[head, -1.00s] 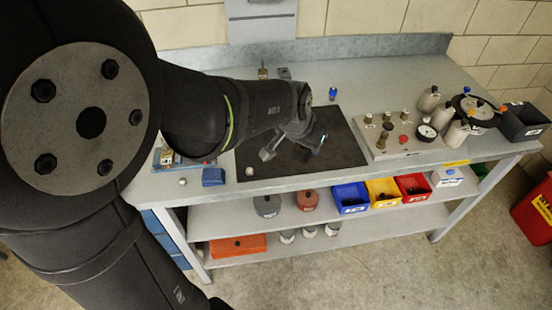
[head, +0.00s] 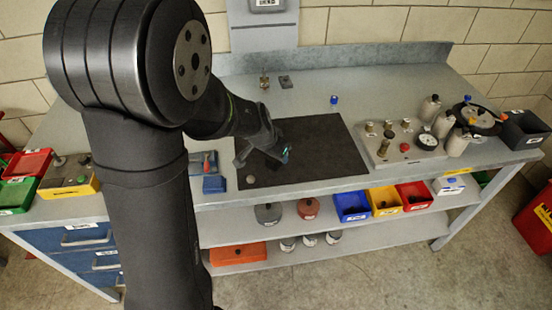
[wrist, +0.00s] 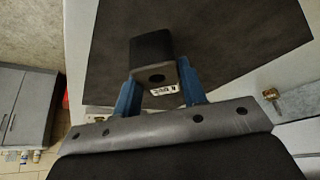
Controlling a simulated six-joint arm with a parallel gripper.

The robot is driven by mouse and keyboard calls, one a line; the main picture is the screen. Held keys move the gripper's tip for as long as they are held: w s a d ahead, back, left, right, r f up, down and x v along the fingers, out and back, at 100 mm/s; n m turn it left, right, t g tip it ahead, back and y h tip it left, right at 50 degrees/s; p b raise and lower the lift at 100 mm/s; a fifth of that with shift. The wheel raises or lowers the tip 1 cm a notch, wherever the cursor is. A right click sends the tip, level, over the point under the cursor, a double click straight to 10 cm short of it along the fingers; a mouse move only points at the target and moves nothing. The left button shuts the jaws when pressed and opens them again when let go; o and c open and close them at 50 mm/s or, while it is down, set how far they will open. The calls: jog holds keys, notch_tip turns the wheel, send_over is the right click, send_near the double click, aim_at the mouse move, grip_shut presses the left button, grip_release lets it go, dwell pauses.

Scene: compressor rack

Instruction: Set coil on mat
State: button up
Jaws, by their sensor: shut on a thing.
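The coil (wrist: 152,60) is a black block with a small white label, seen in the wrist view. My gripper (wrist: 160,84) is shut on it, with a blue finger on each side. The mat (head: 325,150) is a flat dark sheet on the grey bench. It also fills the upper middle of the wrist view (wrist: 225,40), behind the coil. In the head view my gripper (head: 272,153) is over the left part of the mat. The coil cannot be made out there, and I cannot tell its height above the mat.
A panel with fittings and a gauge (head: 400,145) stands right of the mat. A small blue box (head: 214,184) and a round knob (head: 250,179) are near its left front. A blue-capped part (head: 334,99) stands behind it. The mat's right side is clear.

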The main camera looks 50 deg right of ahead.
jog(key=shift+f, duration=1.05)
jog(key=shift+f, duration=0.2)
jog(key=o, duration=1.1)
jog(key=v, duration=1.2)
jog(key=shift+r, duration=0.2)
jog(key=shift+d+f, duration=0.1)
